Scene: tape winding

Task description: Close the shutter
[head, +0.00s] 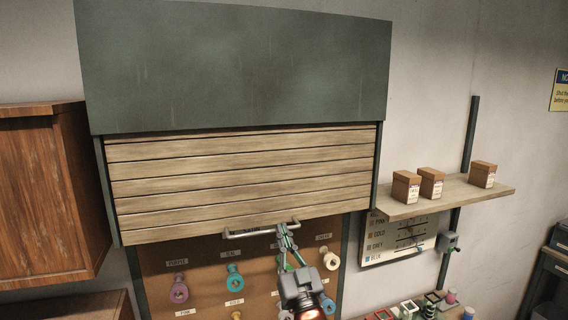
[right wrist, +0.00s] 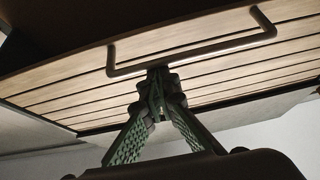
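The wooden slatted shutter (head: 240,183) hangs partly lowered from the dark green housing (head: 235,65), covering the upper part of the pegboard. A metal bar handle (head: 248,232) runs along its lower edge. In the right wrist view the handle (right wrist: 205,50) crosses in front of the slats (right wrist: 90,85). My right gripper (head: 284,232) is at the right part of the handle. In the right wrist view its fingertips (right wrist: 156,78) come together at the bar and look closed on it. My left gripper is not in view.
Below the shutter, the brown pegboard (head: 205,268) holds several coloured tape rolls, including a purple one (head: 179,290) and a teal one (head: 235,278). A wooden cabinet (head: 45,190) stands left. A shelf (head: 445,198) with three small boxes is right, above a colour chart (head: 395,240).

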